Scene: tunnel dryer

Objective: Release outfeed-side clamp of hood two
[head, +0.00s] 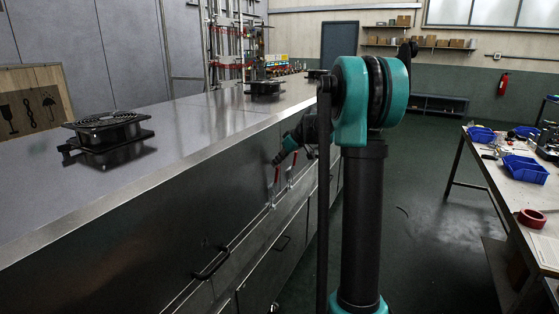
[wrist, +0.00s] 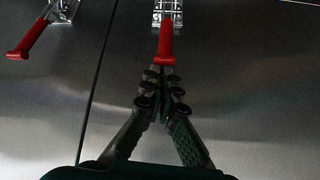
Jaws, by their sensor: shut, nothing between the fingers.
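Two toggle clamps with red handles are on the steel front of the dryer. In the wrist view, one clamp's red handle (wrist: 166,42) points straight down at top centre, below its metal bracket (wrist: 167,12). The other clamp's red handle (wrist: 28,40) slants down to the left at upper left. My gripper (wrist: 163,76) is shut and empty, its tips at the lower end of the centre handle; I cannot tell whether they touch. In the head view, my gripper (head: 277,161) is just above the red handles (head: 276,174). No label shows which clamp is outfeed-side.
A dark panel seam (wrist: 97,85) runs between the two clamps. A black bar handle (head: 211,264) sticks out from the dryer front nearer me. Fan units (head: 107,128) stand on the dryer top. A workbench (head: 510,175) is at right, with open floor between.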

